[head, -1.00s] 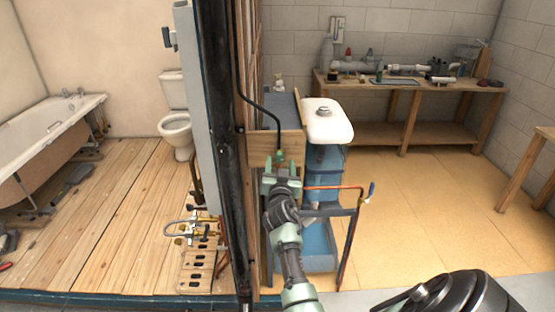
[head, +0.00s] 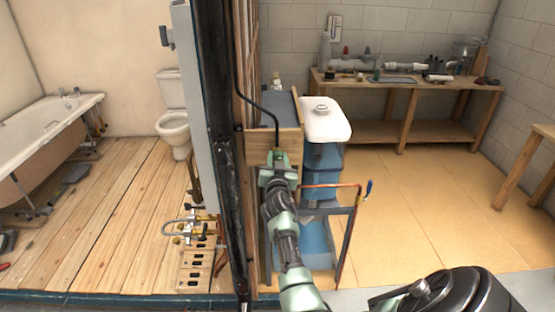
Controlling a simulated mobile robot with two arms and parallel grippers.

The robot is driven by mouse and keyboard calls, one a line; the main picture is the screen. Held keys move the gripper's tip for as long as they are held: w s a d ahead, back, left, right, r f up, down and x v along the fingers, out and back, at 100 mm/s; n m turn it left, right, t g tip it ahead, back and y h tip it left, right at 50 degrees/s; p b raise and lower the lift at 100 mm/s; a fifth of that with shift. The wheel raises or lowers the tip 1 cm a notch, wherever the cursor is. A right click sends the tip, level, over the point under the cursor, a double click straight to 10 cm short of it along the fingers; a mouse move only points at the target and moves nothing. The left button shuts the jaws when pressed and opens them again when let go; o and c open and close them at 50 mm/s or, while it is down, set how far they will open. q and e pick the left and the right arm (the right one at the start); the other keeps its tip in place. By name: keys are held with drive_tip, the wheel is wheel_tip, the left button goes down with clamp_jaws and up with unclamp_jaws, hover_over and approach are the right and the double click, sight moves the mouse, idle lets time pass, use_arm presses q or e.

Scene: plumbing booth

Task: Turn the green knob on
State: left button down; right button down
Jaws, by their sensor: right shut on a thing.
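The green knob (head: 277,152) sits at the lower end of a black pipe, in front of a wooden board (head: 261,142). My right gripper (head: 277,160) reaches up to it from below and is shut on it. The gripper's jaws hide most of the knob, so its angle cannot be told. My left gripper is not in view.
A dark upright post (head: 226,150) stands close to the left of my right arm. A copper pipe with a blue handle (head: 368,189) and a blue container with a white top (head: 326,120) stand to the right. A workbench (head: 408,83) is at the back; the yellow floor is mostly clear.

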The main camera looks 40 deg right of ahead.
drive_tip(key=shift+f+n, duration=0.1)
drive_tip(key=shift+n, duration=0.3)
drive_tip(key=n+b, duration=0.1)
drive_tip(key=n, duration=0.2)
drive_tip(key=shift+b, duration=0.35)
drive_tip(key=n+b, duration=0.1)
drive_tip(key=n, duration=0.3)
drive_tip(key=shift+n, duration=0.3)
drive_tip(key=n, duration=0.4)
drive_tip(key=shift+n, duration=0.3)
drive_tip(key=n, duration=0.5)
drive_tip(key=shift+f+t, duration=0.1)
drive_tip(key=shift+t, duration=0.2)
drive_tip(key=c, duration=1)
unclamp_jaws()
drive_tip(key=shift+a, duration=0.1)
